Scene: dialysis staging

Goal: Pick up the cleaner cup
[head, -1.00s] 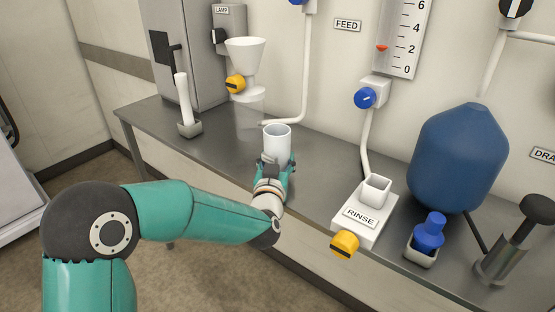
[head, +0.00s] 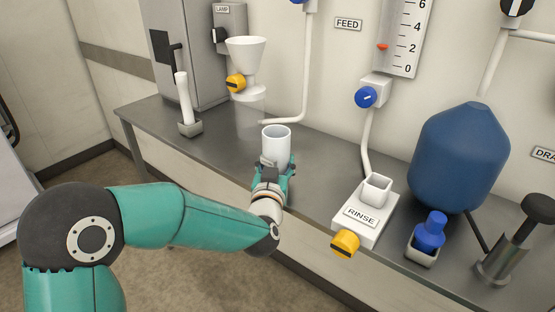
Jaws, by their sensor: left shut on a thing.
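The cleaner cup, a white cylinder with an open top (head: 276,143), is upright near the front edge of the grey bench. My left gripper (head: 276,166) is at the cup's near side, shut on its lower part. The gripper hides the cup's base, so I cannot tell whether it touches the bench. My right gripper is not in view.
A white funnel with a yellow knob (head: 246,60) is behind the cup. A white bottle in a holder (head: 184,105) stands at left. The RINSE block (head: 362,212), a blue bottle (head: 430,232) and a blue tank (head: 458,155) are at right.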

